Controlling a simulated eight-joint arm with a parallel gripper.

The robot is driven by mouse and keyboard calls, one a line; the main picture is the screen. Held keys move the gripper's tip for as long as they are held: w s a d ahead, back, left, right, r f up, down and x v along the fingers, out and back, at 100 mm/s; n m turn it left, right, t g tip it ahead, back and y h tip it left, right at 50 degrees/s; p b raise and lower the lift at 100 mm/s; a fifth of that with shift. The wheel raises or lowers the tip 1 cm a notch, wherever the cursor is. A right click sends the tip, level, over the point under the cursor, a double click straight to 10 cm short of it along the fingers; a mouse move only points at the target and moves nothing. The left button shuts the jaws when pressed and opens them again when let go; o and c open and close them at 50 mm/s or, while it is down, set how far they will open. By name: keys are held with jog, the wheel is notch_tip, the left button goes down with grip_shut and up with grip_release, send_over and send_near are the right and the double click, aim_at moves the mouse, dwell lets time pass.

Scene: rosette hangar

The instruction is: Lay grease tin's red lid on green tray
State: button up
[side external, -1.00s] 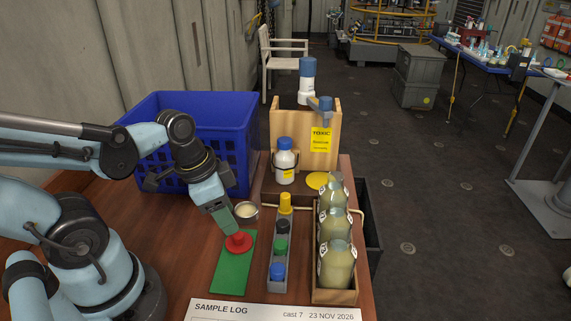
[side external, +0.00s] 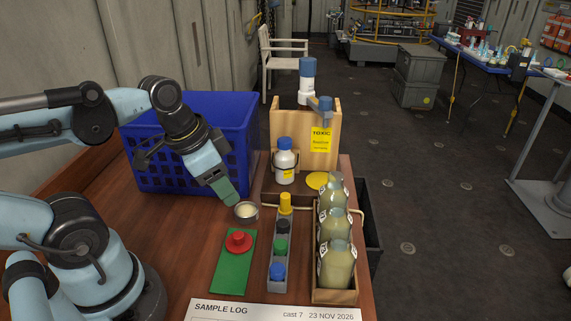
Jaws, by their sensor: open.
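The red lid (side external: 239,241) lies on the green tray (side external: 232,275), near its far end, with its knob up. The grease tin (side external: 246,211) stands just beyond the tray, without a lid, its pale contents showing. My gripper (side external: 232,201) is above and just left of the tin, apart from the lid. It is open and holds nothing that I can see. The gap between its fingers is hard to make out from this side.
A blue crate (side external: 189,150) stands behind my gripper. Right of the tray is a grey rack (side external: 277,259) with coloured caps, then a wooden box with several bottles (side external: 336,266). A white bottle (side external: 285,160) stands beyond. A paper log (side external: 275,311) lies at the front.

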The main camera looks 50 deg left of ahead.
jog(key=w+n+t, duration=0.2)
jog(key=w, duration=0.1)
jog(key=w+d+n+t, duration=0.1)
jog(key=w, duration=0.1)
jog(key=shift+w+d+r+y, duration=0.1)
jog(key=shift+w+r+y, duration=0.1)
jog(key=shift+r+y, duration=0.15)
